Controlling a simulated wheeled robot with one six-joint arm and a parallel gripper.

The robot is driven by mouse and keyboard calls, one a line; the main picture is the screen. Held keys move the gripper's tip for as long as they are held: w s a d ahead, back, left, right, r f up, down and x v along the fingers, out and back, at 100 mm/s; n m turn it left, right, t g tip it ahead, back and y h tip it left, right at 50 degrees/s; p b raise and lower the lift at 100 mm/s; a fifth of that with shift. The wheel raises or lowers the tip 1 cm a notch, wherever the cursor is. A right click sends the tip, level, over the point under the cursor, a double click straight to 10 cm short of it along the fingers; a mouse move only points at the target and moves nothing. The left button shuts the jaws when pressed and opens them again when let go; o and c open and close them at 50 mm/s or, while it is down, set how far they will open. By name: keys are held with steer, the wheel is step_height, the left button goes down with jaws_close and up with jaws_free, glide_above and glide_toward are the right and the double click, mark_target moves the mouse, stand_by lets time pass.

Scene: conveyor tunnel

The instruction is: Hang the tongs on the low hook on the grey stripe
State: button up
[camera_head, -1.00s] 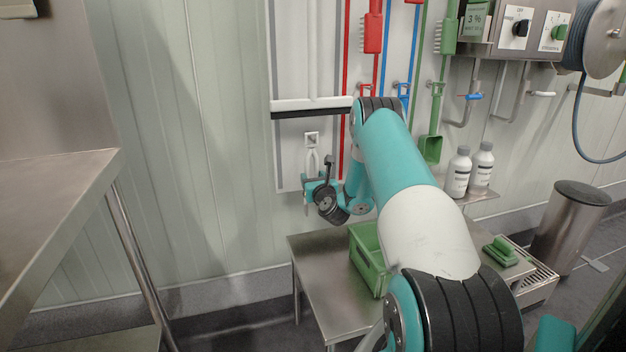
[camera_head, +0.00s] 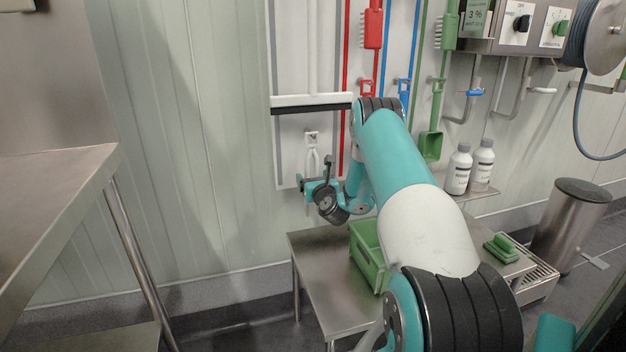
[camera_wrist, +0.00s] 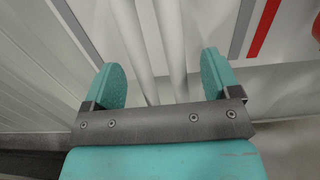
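The pale tongs (camera_head: 312,160) hang upright against the wall board, their top at a small low hook (camera_head: 311,136) below the squeegee. Whether the tongs' top is fully over the hook is too small to tell. My gripper (camera_head: 317,184) is at the lower part of the tongs. In the wrist view, the two pale legs of the tongs (camera_wrist: 178,50) run down between the two teal fingers of my gripper (camera_wrist: 162,82). The fingers stand apart, with a visible gap on each side of the legs. The lower ends of the legs are hidden behind the gripper.
A white squeegee (camera_head: 311,101) hangs just above the hook. Red (camera_head: 373,30), blue and green tools hang to the right. A steel table (camera_head: 330,290) with a green crate (camera_head: 366,240) stands below. A steel worktop (camera_head: 50,200) is at left; bare wall lies between.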

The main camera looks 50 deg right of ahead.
steer(key=b+v, duration=1.7)
steer(key=b, duration=0.4)
steer(key=shift+s+a, duration=0.1)
stand_by(0.4)
